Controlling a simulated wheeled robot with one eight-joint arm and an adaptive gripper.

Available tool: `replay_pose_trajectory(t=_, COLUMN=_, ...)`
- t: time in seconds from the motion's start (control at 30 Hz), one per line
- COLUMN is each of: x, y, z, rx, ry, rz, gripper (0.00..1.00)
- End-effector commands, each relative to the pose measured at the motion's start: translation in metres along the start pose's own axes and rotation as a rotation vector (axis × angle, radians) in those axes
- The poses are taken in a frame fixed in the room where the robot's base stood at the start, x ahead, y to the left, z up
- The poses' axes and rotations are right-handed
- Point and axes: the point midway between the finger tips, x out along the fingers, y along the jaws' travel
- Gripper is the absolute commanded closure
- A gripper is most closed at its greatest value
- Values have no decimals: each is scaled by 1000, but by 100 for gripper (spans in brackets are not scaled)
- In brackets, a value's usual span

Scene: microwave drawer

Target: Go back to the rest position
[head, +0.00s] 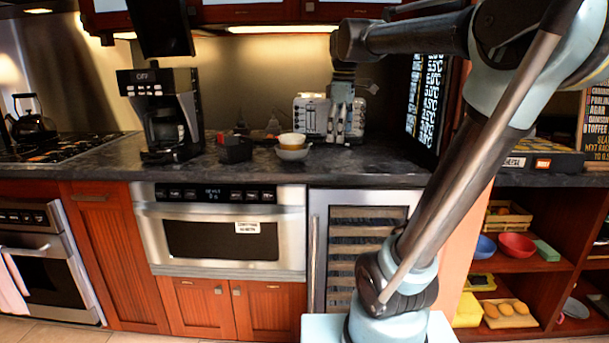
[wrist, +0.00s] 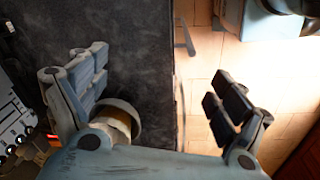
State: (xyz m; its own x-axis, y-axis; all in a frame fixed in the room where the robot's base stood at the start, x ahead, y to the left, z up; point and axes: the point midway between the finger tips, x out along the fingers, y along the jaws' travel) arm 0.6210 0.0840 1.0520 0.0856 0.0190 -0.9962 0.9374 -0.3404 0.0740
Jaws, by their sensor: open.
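My gripper (head: 341,138) hangs from my arm, fingers down, above the dark counter (head: 90,165) in the head view. In the wrist view my gripper (wrist: 160,92) has its fingers wide apart with nothing between the tips. Small stacked bowls (head: 292,147), one yellowish and one pale, stand on the counter to the left of my gripper in the head view. In the wrist view the bowls (wrist: 124,118) lie partly hidden behind the left finger. The microwave drawer (head: 222,240) under the counter looks shut.
A coffee maker (head: 163,115), a black box (head: 235,149) and a toaster (head: 311,115) stand on the counter. A dark panel (head: 427,100) rises to the right of my gripper. The wrist view shows the counter edge and tiled floor (wrist: 200,80). Shelves (head: 545,265) with bowls are at right.

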Motion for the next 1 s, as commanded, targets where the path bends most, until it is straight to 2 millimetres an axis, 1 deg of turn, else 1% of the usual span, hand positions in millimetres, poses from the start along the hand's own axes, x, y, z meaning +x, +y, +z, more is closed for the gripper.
replay_pose_trajectory(t=0.03, x=16, y=-11, z=14, rx=72, ry=2, rz=6, gripper=10)
replay_pose_trajectory(t=0.17, x=54, y=-36, z=44, rx=266, ry=10, rz=22, gripper=10)
replay_pose_trajectory(t=0.3, x=98, y=-65, z=73, rx=475, ry=21, rz=38, gripper=10)
replay_pose_trajectory(t=0.47, x=152, y=-100, z=104, rx=714, ry=38, rz=56, gripper=10)
replay_pose_trajectory(t=0.5, x=166, y=-108, z=112, rx=773, ry=42, rz=60, gripper=10)
replay_pose_trajectory(t=0.57, x=187, y=-122, z=122, rx=860, ry=49, rz=65, gripper=10)
replay_pose_trajectory(t=0.6, x=201, y=-130, z=128, rx=916, ry=54, rz=69, gripper=10)
replay_pose_trajectory(t=0.7, x=230, y=-147, z=141, rx=1036, ry=66, rz=77, gripper=10)
replay_pose_trajectory(t=0.83, x=257, y=-163, z=151, rx=1144, ry=76, rz=83, gripper=10)
replay_pose_trajectory(t=0.9, x=265, y=-168, z=154, rx=1177, ry=79, rz=85, gripper=10)
replay_pose_trajectory(t=1.0, x=270, y=-170, z=156, rx=1200, ry=81, rz=86, gripper=10)
